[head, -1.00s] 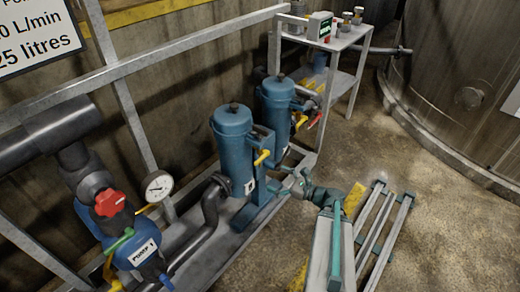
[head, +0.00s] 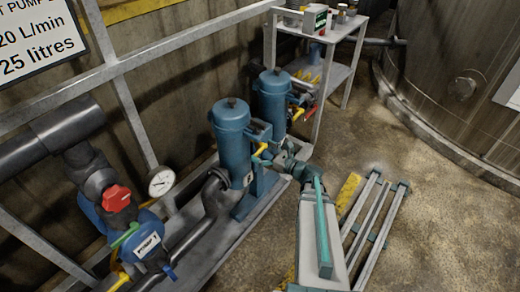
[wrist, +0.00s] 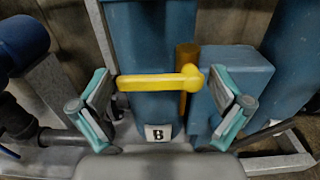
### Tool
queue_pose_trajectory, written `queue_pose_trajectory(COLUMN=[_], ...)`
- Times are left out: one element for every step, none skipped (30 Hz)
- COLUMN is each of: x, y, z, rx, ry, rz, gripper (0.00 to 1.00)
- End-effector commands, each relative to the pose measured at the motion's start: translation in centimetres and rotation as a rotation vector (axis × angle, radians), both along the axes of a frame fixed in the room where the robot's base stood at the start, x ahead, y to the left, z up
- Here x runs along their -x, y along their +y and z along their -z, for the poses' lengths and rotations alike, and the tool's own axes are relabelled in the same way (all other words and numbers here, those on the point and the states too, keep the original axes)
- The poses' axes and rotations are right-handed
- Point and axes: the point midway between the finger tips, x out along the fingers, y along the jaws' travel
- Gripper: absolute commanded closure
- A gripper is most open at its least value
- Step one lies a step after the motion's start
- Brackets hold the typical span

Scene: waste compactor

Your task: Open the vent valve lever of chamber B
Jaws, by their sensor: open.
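The yellow vent valve lever (wrist: 160,82) lies horizontal in the wrist view, its pivot at the right end. It is on a blue chamber (wrist: 150,40) with a "B" label (wrist: 158,132) below the lever. In the head view the lever (head: 260,149) shows small on the nearer blue chamber (head: 231,140). My gripper (wrist: 165,108) is open, with one finger on each side of the lever in the wrist view. Nothing is held. I cannot tell how far the fingertips are from the lever. In the head view my gripper (head: 284,163) is close to the chamber's right side, its fingers unclear.
A second blue chamber (head: 273,98) stands behind, with its own yellow lever (head: 297,114). A blue pump (head: 140,245) with a red knob (head: 117,198) and a gauge (head: 160,183) is at the left. A small shelf table (head: 322,35) stands at the back.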

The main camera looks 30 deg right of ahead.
Motion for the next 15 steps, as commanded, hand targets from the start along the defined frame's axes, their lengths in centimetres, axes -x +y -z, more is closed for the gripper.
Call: queue_pose_trajectory(x=[-0.45,-0.59,-0.74,-0.82,-0.89,-0.94,-0.95,-0.96,-0.96,-0.95,-0.95,-0.94,-0.94,-0.94,-0.93], y=[0.15,0.22,0.33,0.39,0.43,0.48,0.49,0.50,0.49,0.49,0.48,0.48,0.48,0.48,0.47], z=[0.00,0.00,0.00,0.00,0.00,0.00,0.00,0.00,0.00,0.00,0.00,0.00,0.00,0.00,0.00], rx=[0.000,0.000,0.000,0.000,0.000,0.000,0.000,0.000,0.000,0.000,0.000,0.000,0.000,0.000,0.000], ry=[0.000,0.000,0.000,0.000,0.000,0.000,0.000,0.000,0.000,0.000,0.000,0.000,0.000,0.000,0.000], rz=[0.000,0.000,0.000,-0.001,-0.001,-0.001,-0.001,0.000,0.000,0.000,0.000,0.000,0.000,0.000,0.000], gripper=[0.00,0.00,0.00,0.00,0.00,0.00,0.00,0.00,0.00,0.00,0.00,0.00,0.00,0.03,0.10])
